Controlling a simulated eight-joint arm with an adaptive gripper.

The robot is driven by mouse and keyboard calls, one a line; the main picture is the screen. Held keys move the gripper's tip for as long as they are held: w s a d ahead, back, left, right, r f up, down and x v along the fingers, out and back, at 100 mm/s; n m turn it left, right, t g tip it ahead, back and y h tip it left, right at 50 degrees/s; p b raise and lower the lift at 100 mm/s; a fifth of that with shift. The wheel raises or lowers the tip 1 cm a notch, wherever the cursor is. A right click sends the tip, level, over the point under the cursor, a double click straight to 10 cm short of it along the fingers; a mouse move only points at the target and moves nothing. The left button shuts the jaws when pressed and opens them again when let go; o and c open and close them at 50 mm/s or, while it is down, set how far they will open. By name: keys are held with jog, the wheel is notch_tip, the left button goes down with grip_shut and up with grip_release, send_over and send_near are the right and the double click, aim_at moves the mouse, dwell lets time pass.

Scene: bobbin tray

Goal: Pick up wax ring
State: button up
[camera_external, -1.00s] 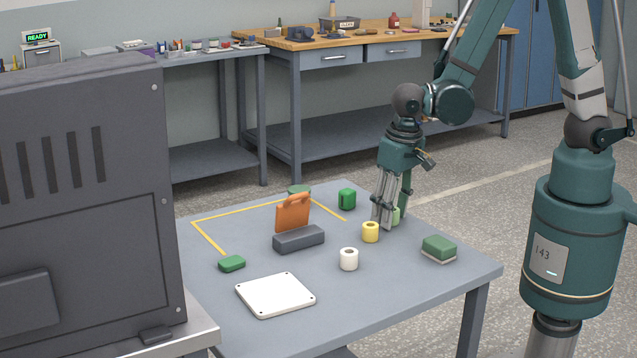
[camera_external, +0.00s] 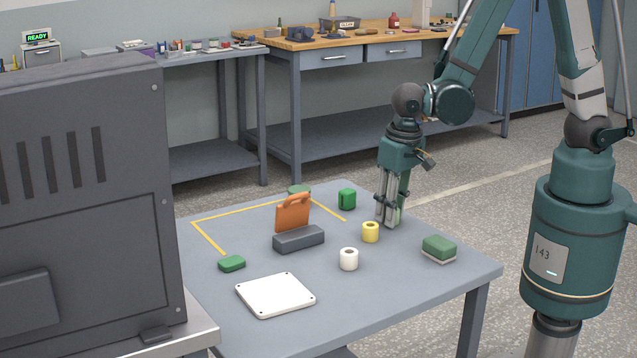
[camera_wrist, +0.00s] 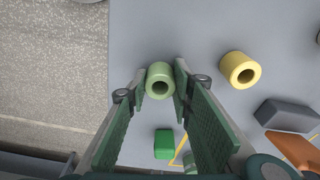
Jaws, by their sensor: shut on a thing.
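A light green ring-shaped spool (camera_wrist: 158,71) stands between my fingertips in the wrist view, its dark centre hole facing the camera. My gripper (camera_external: 388,222) is shut on it, low over the right rear part of the table. In the external view only a sliver of the green ring (camera_external: 398,216) shows beside the fingers. A yellow ring (camera_external: 370,232) stands just left of my gripper, apart from it, and also shows in the wrist view (camera_wrist: 233,63). A white ring (camera_external: 348,260) stands nearer the front. No label shows which one is the wax ring.
A bright green block (camera_external: 347,198) stands left of my gripper. A grey base (camera_external: 299,240) with an orange handle-shaped piece (camera_external: 292,213) is further left. A green-and-white block (camera_external: 439,247) lies to the right. A white plate (camera_external: 275,295) lies in front.

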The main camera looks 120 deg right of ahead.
jog(key=shift+r, duration=0.15)
notch_tip(320, 180, up, 10)
jog(key=p, duration=0.3)
dwell(0.4)
jog(key=shift+w, duration=0.15)
dwell(0.6)
jog(key=w+d, duration=0.7)
jog(key=w, duration=0.5)
jog(key=w+d+n+p, duration=0.1)
jog(key=w+d, duration=0.7)
jog(key=w, duration=0.5)
jog(key=w+d+n+p, duration=0.1)
jog(key=w+d, duration=0.7)
jog(key=w, duration=0.4)
jog(key=shift+w+d, duration=0.25)
jog(key=shift+w, duration=0.1)
jog(key=shift+f+b, duration=0.5)
jog(key=shift+f, duration=2.65)
